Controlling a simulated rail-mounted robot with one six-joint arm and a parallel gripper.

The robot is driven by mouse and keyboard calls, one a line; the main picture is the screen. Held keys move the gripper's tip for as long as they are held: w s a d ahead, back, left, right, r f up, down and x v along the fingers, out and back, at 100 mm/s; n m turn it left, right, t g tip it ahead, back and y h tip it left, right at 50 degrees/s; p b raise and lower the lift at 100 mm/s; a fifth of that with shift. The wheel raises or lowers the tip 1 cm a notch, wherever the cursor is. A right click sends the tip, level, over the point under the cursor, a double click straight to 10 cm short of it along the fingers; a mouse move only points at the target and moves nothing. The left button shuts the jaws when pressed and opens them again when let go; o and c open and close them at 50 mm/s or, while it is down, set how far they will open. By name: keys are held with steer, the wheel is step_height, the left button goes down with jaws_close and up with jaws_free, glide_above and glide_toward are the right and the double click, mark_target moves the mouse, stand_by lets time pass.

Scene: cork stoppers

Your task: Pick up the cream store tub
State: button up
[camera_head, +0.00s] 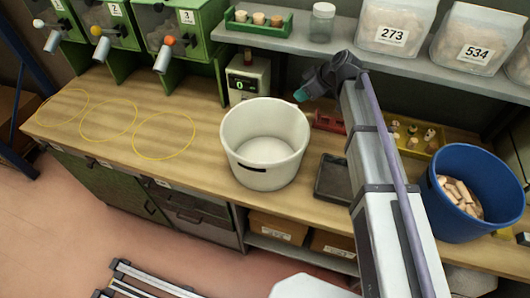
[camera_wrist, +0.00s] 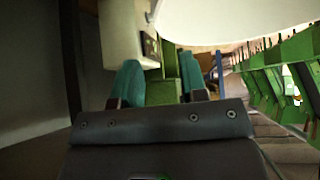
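The cream store tub (camera_head: 258,170) stands upright on the wooden counter. It is round and wide-mouthed, with a dark slot low on its front, and looks empty. My gripper (camera_head: 300,96) is at the tub's back right, by the rim; I cannot tell whether it touches the tub. In the wrist view my gripper (camera_wrist: 160,72) shows two teal fingers spread apart with nothing held between them. A large pale curved surface, which looks like the tub (camera_wrist: 235,18), fills the top right of that view, beyond the right finger.
A scale (camera_head: 248,78) stands just behind the tub. A dark tray (camera_head: 333,180) lies to its right, and a blue bucket (camera_head: 480,205) of corks stands farther right. A shelf (camera_head: 285,42) runs above the back. The counter with yellow rings (camera_head: 165,157) is clear at left.

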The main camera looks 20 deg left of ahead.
mark_target(283, 104)
steer(key=b+x, duration=0.4)
steer(key=x, duration=0.1)
steer(key=b+x, duration=0.4)
steer(key=x, duration=0.2)
steer(key=shift+d+f+b, duration=0.2)
steer(key=shift+d+b, duration=0.05)
steer(key=shift+b, duration=0.15)
steer(key=shift+a, duration=0.15)
steer(key=shift+r, duration=0.2)
jaws_close()
